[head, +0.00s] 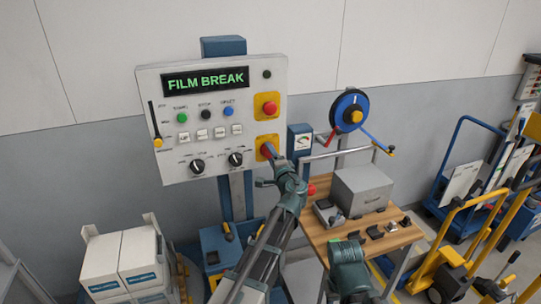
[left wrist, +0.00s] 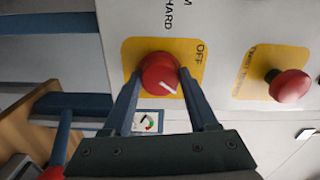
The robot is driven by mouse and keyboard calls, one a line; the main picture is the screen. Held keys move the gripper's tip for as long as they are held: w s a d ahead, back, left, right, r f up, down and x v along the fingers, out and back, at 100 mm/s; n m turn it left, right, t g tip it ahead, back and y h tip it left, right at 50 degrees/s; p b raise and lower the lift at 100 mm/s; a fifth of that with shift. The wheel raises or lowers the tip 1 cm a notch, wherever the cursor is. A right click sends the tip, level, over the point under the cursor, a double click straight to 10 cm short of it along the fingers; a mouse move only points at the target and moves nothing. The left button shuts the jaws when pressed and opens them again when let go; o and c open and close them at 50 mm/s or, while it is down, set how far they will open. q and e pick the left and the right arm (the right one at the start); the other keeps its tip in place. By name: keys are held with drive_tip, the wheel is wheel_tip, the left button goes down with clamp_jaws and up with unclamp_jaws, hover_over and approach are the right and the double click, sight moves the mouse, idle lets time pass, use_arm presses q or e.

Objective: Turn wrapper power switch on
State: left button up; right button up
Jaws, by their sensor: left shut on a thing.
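The wrapper's control panel (head: 213,125) stands upright on a blue post, and its display (head: 205,80) reads FILM BREAK. The power switch is a red rotary knob (left wrist: 158,72) with a white pointer line, on a yellow plate (left wrist: 192,62) marked OFF. In the left wrist view the pointer slants to the lower right, away from the OFF text. My left gripper (left wrist: 160,80) has its two fingers shut on either side of the knob. In the head view the gripper (head: 270,153) covers most of the knob at the panel's lower right. A teal part of my right arm shows at the bottom; its fingers are not clear.
A red mushroom button (head: 269,108) sits above the knob on another yellow plate. Two black knobs and several small buttons lie to its left. A wooden bench (head: 345,236) with a grey box (head: 362,190) stands at right. Boxes (head: 125,263) stand at lower left.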

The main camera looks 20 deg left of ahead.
use_arm(q)
drive_tip(key=shift+m, duration=0.6)
drive_tip(key=o, duration=1.4)
drive_tip(key=v, duration=1.4)
drive_tip(key=shift+w, duration=0.1)
